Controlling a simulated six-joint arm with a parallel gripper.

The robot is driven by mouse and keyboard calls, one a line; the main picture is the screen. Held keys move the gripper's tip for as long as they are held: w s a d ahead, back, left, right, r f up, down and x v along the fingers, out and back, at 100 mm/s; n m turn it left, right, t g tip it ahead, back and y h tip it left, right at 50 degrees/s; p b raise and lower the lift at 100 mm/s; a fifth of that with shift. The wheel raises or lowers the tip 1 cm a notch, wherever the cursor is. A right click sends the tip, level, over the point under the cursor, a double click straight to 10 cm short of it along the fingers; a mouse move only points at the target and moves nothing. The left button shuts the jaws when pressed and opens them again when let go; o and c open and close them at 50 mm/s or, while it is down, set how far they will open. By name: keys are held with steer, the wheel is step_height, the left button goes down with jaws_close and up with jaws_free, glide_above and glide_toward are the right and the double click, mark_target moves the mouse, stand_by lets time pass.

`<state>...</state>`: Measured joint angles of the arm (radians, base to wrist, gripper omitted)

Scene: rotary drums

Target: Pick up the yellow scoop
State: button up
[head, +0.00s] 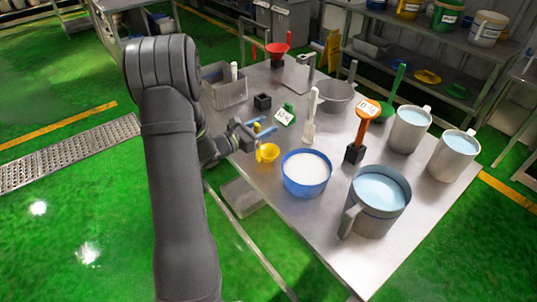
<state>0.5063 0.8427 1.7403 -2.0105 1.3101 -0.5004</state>
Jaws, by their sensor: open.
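The yellow scoop (268,153) is on the steel table near its left edge, left of a blue tub (306,174) filled with white material. It looks small, with a rounded bowl. My gripper (263,130) reaches in from the left, just above and behind the scoop in the picture. Its two blue-tipped fingers are apart, with nothing visible between them. I cannot tell whether any part of the gripper touches the scoop.
A large grey jug (375,202) stands front right, with white jugs (409,130) behind it. An orange tool (362,125) stands in a black block. A white spatula (311,115), a green tagged item (286,115) and a metal bin (225,88) are nearby. The front table corner is clear.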

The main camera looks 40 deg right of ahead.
jaws_close()
steer(key=shift+r, duration=0.1)
